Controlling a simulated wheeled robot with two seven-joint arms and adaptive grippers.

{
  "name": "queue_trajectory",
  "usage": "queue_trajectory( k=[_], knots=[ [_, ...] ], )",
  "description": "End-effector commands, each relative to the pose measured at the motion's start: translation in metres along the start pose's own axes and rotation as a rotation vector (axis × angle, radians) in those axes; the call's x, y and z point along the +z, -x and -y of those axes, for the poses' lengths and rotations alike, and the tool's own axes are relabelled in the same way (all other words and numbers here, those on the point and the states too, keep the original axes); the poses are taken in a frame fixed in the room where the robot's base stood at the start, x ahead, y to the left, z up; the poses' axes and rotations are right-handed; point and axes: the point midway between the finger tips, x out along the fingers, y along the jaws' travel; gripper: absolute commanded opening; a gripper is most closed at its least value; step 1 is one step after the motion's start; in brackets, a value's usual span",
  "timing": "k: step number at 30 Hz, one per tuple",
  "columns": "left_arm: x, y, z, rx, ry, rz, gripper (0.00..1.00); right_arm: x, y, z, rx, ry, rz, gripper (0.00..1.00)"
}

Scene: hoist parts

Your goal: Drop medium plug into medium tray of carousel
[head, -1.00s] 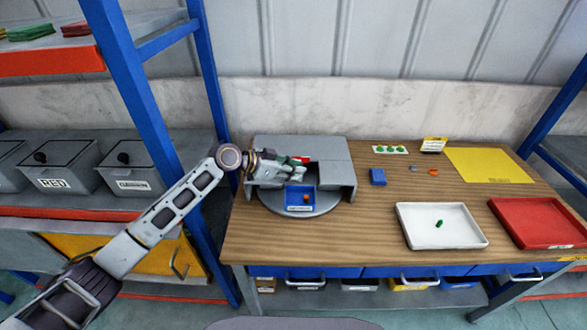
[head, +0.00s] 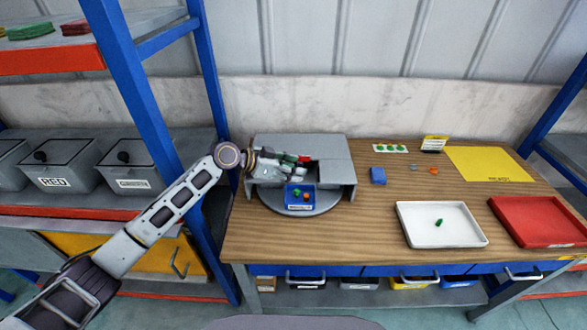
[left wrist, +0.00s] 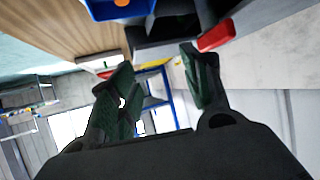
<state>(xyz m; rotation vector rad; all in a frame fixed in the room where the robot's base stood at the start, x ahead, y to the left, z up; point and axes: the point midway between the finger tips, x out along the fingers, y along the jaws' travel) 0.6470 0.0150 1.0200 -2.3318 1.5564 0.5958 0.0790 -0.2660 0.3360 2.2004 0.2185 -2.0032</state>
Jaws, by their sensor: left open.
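The carousel (head: 268,205) stands on the left part of the wooden table, under a grey housing. Its blue tray (head: 314,198) faces the front and holds a green plug (head: 297,193) and an orange plug (head: 306,197). The blue tray also shows at the top of the left wrist view (left wrist: 140,12), with an orange spot inside. My left gripper (head: 299,169) is open just behind the blue tray, with nothing between its fingers (left wrist: 154,72). The tray's label is too small to read. My right gripper is out of view.
A red tray (left wrist: 217,35) is beside the fingers, partly inside the housing (head: 328,148). A white tray (head: 412,232) with a green piece (head: 439,223) and a red tray (head: 545,235) lie to the right. A blue block (head: 378,176) and small parts sit mid-table.

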Motion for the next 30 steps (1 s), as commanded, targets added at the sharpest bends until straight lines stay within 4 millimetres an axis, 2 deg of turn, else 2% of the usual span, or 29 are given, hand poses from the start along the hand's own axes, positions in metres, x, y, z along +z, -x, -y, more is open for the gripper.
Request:
queue_trajectory(
  k=[18, 24, 30],
  knots=[
    [0.001, 0.061, 0.0, 0.0, 0.0, 0.001, 0.48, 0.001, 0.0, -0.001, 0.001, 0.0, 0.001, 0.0],
    [0.0, 0.07, 0.0, 0.0, 0.0, 0.0, 0.48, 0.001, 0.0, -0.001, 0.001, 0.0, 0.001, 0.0],
    [0.0, 0.071, 0.0, 0.001, 0.0, 0.0, 0.48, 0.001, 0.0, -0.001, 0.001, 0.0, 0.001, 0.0]
  ],
)
